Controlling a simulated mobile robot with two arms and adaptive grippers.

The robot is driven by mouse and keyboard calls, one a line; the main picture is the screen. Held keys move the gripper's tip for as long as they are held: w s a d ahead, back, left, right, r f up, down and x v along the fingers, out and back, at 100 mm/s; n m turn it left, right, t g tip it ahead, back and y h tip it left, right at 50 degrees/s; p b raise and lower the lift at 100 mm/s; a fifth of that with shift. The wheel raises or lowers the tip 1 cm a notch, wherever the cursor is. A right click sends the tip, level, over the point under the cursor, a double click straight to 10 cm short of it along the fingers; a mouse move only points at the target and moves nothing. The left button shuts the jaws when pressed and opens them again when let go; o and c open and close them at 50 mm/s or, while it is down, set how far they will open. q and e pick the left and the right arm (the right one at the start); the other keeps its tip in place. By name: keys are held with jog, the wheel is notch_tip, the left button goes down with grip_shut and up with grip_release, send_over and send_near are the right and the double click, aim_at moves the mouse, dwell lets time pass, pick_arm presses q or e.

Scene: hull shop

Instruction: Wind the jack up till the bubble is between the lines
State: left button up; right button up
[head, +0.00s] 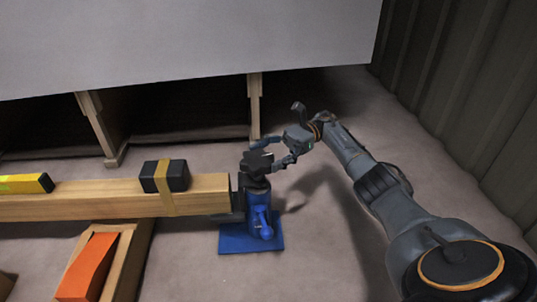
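The blue jack (259,211) stands upright on a blue base plate (236,241) at the right end of a wooden beam (95,202). Its dark top (256,163) is partly covered by my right gripper. My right gripper (264,157) reaches in from the right, its fingers spread on either side of the dark top. I cannot tell whether they touch or grip it. A yellow level (22,183) with a black end lies on the beam at the left edge. A greenish patch shows on it, but bubble and lines are too small to read. My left gripper is out of view.
A black block (176,176) with a tan strap sits on the beam. An orange wedge (86,266) lies on timber below the beam. A large grey hull (190,40) on wooden posts (254,105) overhangs behind. The floor right of the jack is clear.

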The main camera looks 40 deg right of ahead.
aim_at(266, 153)
jog(key=shift+o, duration=0.9)
jog(key=shift+w+a+f, duration=0.25)
jog(key=shift+w, duration=0.15)
jog(key=shift+s+d+r, duration=0.1)
jog(key=shift+s+d, duration=0.05)
jog(key=shift+r, duration=0.35)
notch_tip(266, 153, up, 9)
jog(key=shift+r, duration=0.15)
